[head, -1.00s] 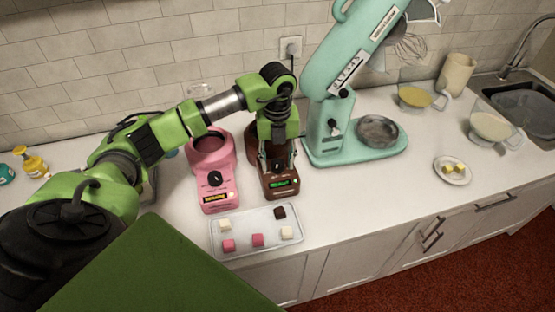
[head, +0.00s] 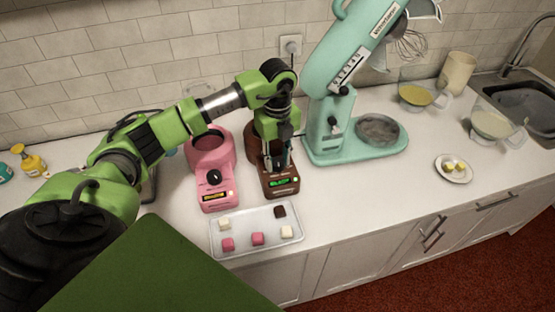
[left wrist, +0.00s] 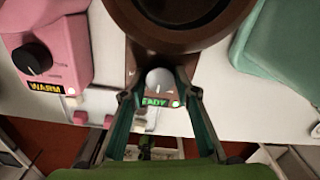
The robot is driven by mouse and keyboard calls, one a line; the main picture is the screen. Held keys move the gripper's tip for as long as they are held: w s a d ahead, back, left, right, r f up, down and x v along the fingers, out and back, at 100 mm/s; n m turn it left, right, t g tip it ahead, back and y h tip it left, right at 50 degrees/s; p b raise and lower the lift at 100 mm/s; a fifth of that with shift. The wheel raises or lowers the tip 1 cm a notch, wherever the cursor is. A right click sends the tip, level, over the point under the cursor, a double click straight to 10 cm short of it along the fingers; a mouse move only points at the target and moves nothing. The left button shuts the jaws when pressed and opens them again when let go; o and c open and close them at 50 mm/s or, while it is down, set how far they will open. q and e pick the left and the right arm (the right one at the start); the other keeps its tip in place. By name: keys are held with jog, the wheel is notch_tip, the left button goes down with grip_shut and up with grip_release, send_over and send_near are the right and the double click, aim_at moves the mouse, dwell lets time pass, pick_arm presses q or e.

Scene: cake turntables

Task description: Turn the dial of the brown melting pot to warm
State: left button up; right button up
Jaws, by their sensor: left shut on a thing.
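The brown melting pot (head: 282,188) stands on the counter, right of the pink one, with a lit green display on its front. In the left wrist view its display (left wrist: 155,102) reads like "READY", partly covered at the left. The dial (left wrist: 160,80) looks pale grey there and sits between the two fingertips, just above the display. My left gripper (left wrist: 158,84) points down over the pot's front and is shut on the dial. In the head view the left gripper (head: 278,163) hides the dial and part of the pot's bowl. My right gripper is not in view.
The pink melting pot (head: 217,186) with a black dial stands close on the left; its display reads "WARM". A tray (head: 245,246) of small cubes lies in front. A mint stand mixer (head: 322,145) stands close on the right. Counter right of the tray is clear.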

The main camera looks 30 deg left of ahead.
aim_at(277, 161)
pick_arm(q)
jog(key=n, duration=0.3)
jog(key=shift+n, duration=1)
jog(key=o, duration=1.1)
notch_tip(277, 161, up, 12)
